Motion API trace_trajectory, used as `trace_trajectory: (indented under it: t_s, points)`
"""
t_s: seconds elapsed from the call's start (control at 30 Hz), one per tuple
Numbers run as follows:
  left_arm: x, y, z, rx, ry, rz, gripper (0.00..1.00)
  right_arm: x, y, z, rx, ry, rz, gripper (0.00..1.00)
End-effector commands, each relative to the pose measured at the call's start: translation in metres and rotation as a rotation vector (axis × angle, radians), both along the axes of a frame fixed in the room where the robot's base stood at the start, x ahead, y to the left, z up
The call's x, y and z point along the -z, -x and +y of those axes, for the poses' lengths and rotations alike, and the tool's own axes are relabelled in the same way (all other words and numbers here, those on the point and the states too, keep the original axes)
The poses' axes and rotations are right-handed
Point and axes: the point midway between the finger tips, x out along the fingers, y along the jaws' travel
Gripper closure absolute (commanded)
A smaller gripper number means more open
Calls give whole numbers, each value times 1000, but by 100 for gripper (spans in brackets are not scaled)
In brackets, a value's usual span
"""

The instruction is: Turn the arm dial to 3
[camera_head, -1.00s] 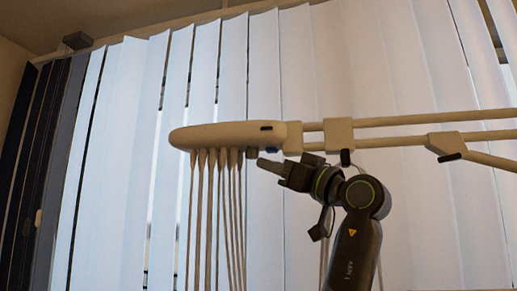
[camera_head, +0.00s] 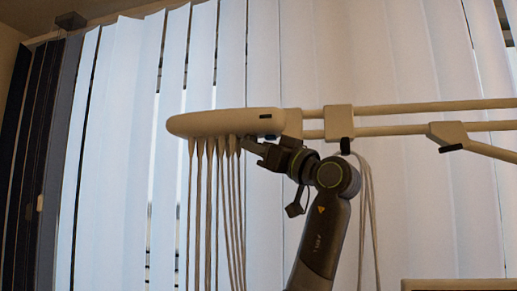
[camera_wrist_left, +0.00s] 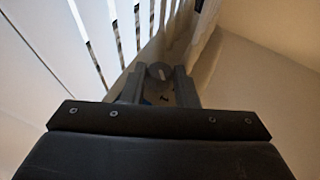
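A beige overhead arm (camera_head: 225,122) with a rounded end hangs before the blinds in the head view, several cables dangling from its underside. In the left wrist view a round grey dial (camera_wrist_left: 160,72) shows just past my left fingertips, with a dark mark resembling a 1 on the surface near it. My left gripper (camera_wrist_left: 158,86) has its two fingers apart, one on each side of the dial's line; I cannot tell whether they touch it. In the head view my left gripper (camera_head: 252,147) is close under the arm's rounded end. My right gripper is out of view.
Two beige rails (camera_head: 420,106) run right from the rounded end, with brackets on them. A looped cable (camera_head: 367,210) hangs behind my left arm. White vertical blinds (camera_head: 110,180) fill the background. A pale edge (camera_head: 460,285) shows at bottom right.

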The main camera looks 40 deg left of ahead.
Motion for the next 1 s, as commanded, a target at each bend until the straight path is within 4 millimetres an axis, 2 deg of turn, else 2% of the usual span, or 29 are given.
trace_trajectory:
  t_s: [0.3,0.7,0.73,0.77,1.0]
  points:
    - [3,3,1,106,1,-2,96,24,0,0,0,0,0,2]
    - [0,3,0,132,0,1,96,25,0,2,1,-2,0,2]
    - [0,3,0,132,0,1,69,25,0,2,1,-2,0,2]
    - [0,3,0,132,0,1,65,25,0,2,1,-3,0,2]
    - [0,3,0,132,0,1,64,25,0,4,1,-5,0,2]
